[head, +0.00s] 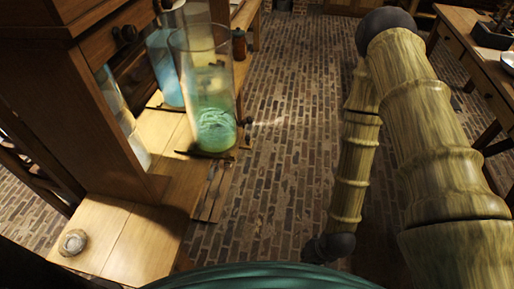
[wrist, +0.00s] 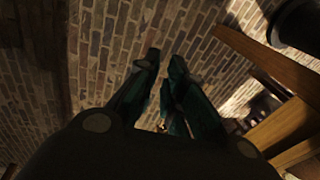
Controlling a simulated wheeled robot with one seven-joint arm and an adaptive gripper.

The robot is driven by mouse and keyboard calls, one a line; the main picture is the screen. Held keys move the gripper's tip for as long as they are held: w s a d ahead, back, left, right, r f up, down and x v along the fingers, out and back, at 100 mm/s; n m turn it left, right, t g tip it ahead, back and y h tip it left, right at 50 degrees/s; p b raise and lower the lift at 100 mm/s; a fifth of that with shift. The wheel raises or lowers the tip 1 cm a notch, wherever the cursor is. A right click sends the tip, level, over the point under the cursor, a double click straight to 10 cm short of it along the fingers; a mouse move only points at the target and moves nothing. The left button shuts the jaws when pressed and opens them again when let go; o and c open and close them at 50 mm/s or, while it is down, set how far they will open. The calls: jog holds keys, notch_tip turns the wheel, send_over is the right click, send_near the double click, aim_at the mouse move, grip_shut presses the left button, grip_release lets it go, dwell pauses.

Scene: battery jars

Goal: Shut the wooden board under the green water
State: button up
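The glass jar of green water (head: 214,125) stands on the wooden table (head: 150,225) at the left in the head view. A narrow wooden board (head: 212,192) sticks out from the table's right side, just below and in front of this jar, over the brick floor. How far it runs under the table is hidden. My gripper (wrist: 164,62) shows in the wrist view with its two dark green fingers apart, nothing between them and brick floor beyond. It is open and touches nothing visible. The head view does not show my fingers.
A jar of blue liquid (head: 165,68) and a jar of yellowish liquid (head: 205,75) stand behind the green one. A round pale object (head: 73,242) lies on the table's near end. Another table (head: 460,40) is at the right.

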jog(key=w+a+f+y+b, duration=0.1)
jog(key=w+b, duration=0.1)
jog(key=w, duration=0.1)
jog(key=w+a+f+m+t+y+b, duration=0.1)
jog(key=w+a+b, duration=0.1)
jog(key=w, duration=0.1)
jog(key=w+a+f+m+t+y+b, duration=0.1)
jog(key=w+f+b, duration=0.1)
jog(key=w, duration=0.2)
jog(key=shift+a+f+b, duration=0.1)
jog(key=shift+a+b, duration=0.2)
jog(key=shift+b, duration=0.05)
grip_shut()
jog(key=w+a+r+m+t+y+b, duration=0.1)
jog(key=w+r+m+t+y+b, duration=0.15)
jog(key=w+b, duration=0.75)
jog(key=w+a+r+m+t+y+b, duration=0.1)
jog(key=w+r+m+t+y+b, duration=0.2)
jog(key=w+b, duration=0.6)
jog(key=w+d+r+t+y+b, duration=0.3)
jog(key=w+d+r+t+b, duration=0.3)
jog(key=w, duration=0.3)
jog(key=w+a+b, duration=0.2)
jog(key=w+a, duration=0.1)
jog(key=a, duration=0.2)
jog(key=w+a+r+g+b, duration=0.1)
jog(key=w+a+b, duration=0.1)
jog(key=a, duration=0.4)
jog(key=shift+w+r, duration=0.2)
jog(key=shift+w, duration=0.7)
